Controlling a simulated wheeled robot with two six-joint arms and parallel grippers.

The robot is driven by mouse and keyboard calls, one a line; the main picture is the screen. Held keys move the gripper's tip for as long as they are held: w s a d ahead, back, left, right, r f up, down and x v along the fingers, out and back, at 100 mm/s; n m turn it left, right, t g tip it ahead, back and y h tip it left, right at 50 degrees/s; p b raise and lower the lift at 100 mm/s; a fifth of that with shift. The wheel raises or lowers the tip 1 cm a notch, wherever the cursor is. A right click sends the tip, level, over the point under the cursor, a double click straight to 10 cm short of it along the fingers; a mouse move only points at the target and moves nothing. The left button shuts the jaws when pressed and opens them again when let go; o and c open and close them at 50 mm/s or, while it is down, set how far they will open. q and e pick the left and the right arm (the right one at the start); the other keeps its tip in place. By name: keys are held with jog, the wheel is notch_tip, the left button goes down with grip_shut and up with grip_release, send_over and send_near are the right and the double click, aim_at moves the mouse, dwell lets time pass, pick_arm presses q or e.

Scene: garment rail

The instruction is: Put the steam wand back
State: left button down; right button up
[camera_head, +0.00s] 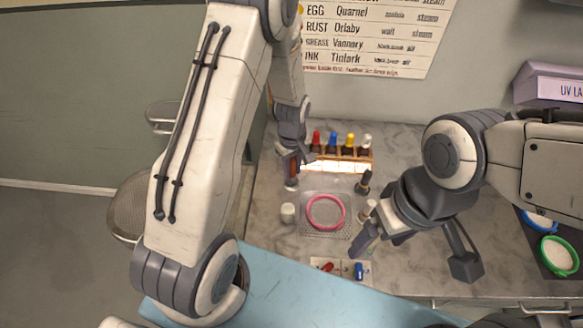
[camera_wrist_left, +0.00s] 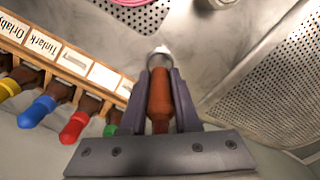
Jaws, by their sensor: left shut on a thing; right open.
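My left gripper (camera_head: 291,165) is at the left end of the bottle rack, above the grey counter. No holder for the wand can be clearly made out. My right gripper (camera_head: 380,240) is open over the counter's front, near a pale-capped bottle.
A wooden rack (camera_wrist_left: 60,52) holds droppers with coloured caps beside the left gripper. A pink ring (camera_head: 311,225) lies on a perforated plate (camera_head: 325,235). A white jar (camera_head: 288,212) and dark bottle (camera_head: 364,183) stand nearby. A blue board (camera_head: 290,290) lies in front.

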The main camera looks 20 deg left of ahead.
dwell(0.3)
pick_arm(q)
jog(key=shift+c, duration=1.2)
grip_release()
jog(key=shift+r+p, duration=3.1)
jog(key=shift+r, duration=0.65)
